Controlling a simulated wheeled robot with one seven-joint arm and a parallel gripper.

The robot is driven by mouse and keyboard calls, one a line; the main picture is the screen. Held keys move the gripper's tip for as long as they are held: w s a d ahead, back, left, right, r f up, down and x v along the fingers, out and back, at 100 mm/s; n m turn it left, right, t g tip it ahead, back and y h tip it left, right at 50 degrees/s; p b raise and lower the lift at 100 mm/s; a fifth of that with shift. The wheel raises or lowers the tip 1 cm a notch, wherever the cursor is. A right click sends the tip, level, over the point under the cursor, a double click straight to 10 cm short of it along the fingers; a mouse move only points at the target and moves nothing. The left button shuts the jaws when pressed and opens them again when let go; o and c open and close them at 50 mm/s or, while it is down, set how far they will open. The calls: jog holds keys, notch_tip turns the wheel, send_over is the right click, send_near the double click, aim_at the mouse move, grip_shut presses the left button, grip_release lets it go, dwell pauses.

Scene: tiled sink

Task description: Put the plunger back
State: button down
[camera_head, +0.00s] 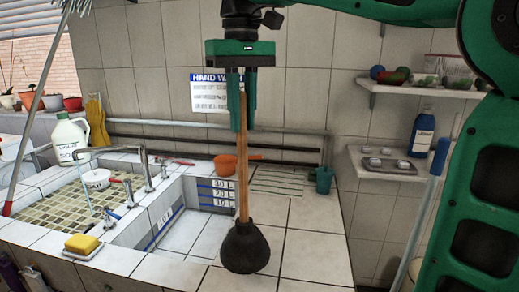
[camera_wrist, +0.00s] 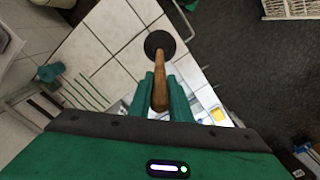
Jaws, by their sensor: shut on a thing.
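The plunger has a wooden handle and a black rubber cup (camera_head: 245,248). It is upright in the head view, with its cup over the white tiled counter (camera_head: 305,245), just right of the sink basin. I cannot tell whether the cup touches the tiles. My green gripper (camera_head: 243,125) points down and is shut on the upper part of the handle. In the wrist view the handle (camera_wrist: 160,92) runs between the fingertips (camera_wrist: 160,80) to the black cup (camera_wrist: 159,44).
A tap (camera_head: 146,168) and a yellow sponge (camera_head: 82,243) are at the left by the basin. An orange pot (camera_head: 225,164) and a teal cup (camera_head: 323,180) stand behind. Shelves with a blue bottle (camera_head: 421,139) are at the right. The counter's front right is clear.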

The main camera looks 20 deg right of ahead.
jog(key=w+d+f, duration=0.1)
jog(key=d+f, duration=0.3)
jog(key=f, duration=0.3)
jog(key=shift+d, duration=0.35)
jog(key=c, duration=1.6)
grip_release()
jog(key=shift+c, duration=0.2)
notch_tip(320, 180, up, 8)
jog(key=shift+f, duration=0.2)
